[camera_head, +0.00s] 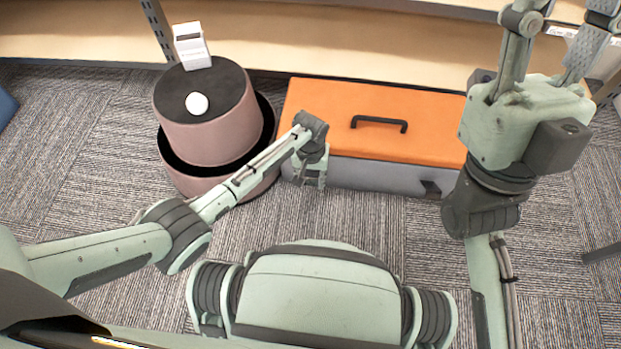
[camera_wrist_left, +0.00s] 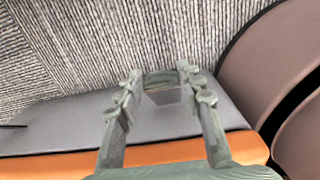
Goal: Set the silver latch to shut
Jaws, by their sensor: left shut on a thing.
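The box has an orange lid (camera_head: 350,133) and a grey body (camera_head: 375,174), which also shows in the left wrist view (camera_wrist_left: 60,125). The lid lies flat on the body. My left gripper (camera_head: 311,180) is at the left part of the box's front face, pointing down. In the left wrist view its fingers (camera_wrist_left: 159,80) are shut on a small grey piece, the silver latch (camera_wrist_left: 163,97), against the grey front. The gripper hides the latch in the head view, and its exact angle is unclear. My right gripper (camera_head: 563,22) is raised at the upper right, its fingers apart and empty.
A dark handle (camera_head: 379,122) stands up from the lid. A dark fitting (camera_head: 432,188) is on the right of the front. A wooden shelf (camera_head: 330,48) runs behind.

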